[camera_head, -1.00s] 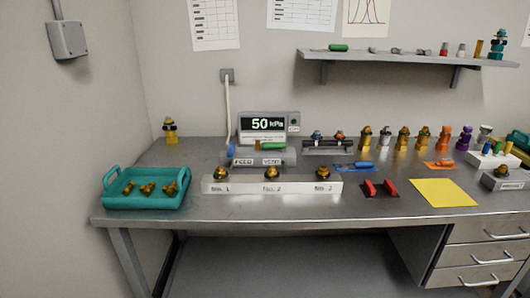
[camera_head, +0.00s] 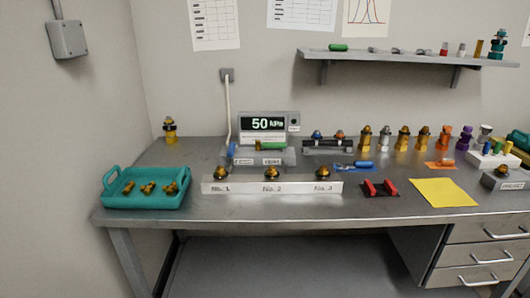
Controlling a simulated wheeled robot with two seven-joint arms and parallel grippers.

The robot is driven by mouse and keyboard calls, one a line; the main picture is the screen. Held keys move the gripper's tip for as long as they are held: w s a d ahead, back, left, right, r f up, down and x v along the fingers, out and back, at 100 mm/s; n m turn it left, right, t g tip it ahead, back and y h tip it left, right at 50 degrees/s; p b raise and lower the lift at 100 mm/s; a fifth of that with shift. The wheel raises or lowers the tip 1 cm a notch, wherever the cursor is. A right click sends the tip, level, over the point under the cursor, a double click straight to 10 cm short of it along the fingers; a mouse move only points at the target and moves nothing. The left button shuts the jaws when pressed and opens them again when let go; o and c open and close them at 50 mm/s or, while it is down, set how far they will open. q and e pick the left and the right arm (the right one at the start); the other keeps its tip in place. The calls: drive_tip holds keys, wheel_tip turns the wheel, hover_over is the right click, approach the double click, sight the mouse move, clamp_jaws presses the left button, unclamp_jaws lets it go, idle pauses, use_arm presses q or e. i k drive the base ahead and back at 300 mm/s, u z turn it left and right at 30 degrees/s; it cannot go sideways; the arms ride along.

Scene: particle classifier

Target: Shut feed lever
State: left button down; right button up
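A grey valve block (camera_head: 258,161) with two labels on its front stands on the bench below the pressure display. A blue lever (camera_head: 231,152) is at its left end, by the left label, which I cannot read clearly now. A green lever (camera_head: 271,146) lies roughly level across the top, above the right label. The blue lever is small and its exact angle is hard to tell. The display (camera_head: 263,125) reads 50 kPa. Neither of my grippers is in view.
A pale bar (camera_head: 236,187) marked No. 1 to No. 3 holds three brass fittings in front of the block. A teal tray (camera_head: 128,201) with brass pieces is at left. Red clips (camera_head: 380,188) and a yellow sheet (camera_head: 443,192) lie at right. Several fittings line the back.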

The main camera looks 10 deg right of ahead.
sight(232, 147)
drive_tip(key=z, duration=1.9)
drive_tip(key=i, duration=1.35)
drive_tip(key=u, duration=2.8)
